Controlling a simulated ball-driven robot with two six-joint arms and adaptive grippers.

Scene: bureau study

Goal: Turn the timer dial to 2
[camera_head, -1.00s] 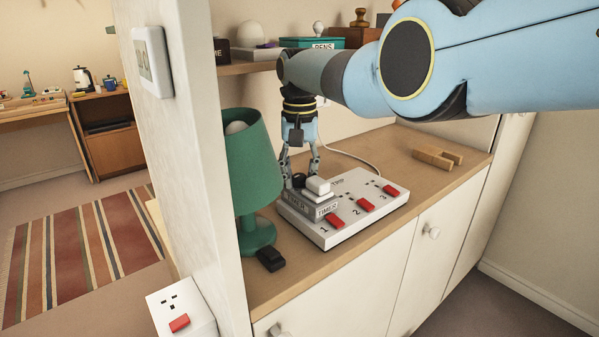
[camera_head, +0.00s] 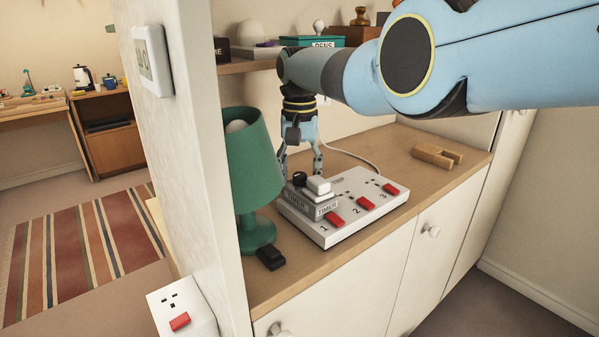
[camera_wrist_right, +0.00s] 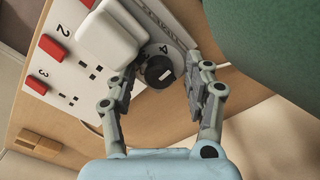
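The grey timer (camera_head: 318,206), labelled TIMER, sits on the socket-1 end of the white power strip (camera_head: 362,217). Its black dial (camera_head: 299,179) is on top, beside a white block-shaped plug (camera_head: 318,186). In the right wrist view the dial (camera_wrist_right: 159,72) shows a white mark, with a 4 printed close by; the other dial figures are hard to read. My right gripper (camera_head: 301,168) points down over the timer. Its open fingers (camera_wrist_right: 160,88) stand on either side of the dial, with gaps visible. My left gripper is not in view.
A green lamp (camera_head: 252,160) stands close to the left of the strip, with a small black object (camera_head: 271,257) in front. Red switches (camera_head: 365,205) line the strip. A wooden block piece (camera_head: 436,156) lies to the right. A shelf (camera_head: 250,67) is above.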

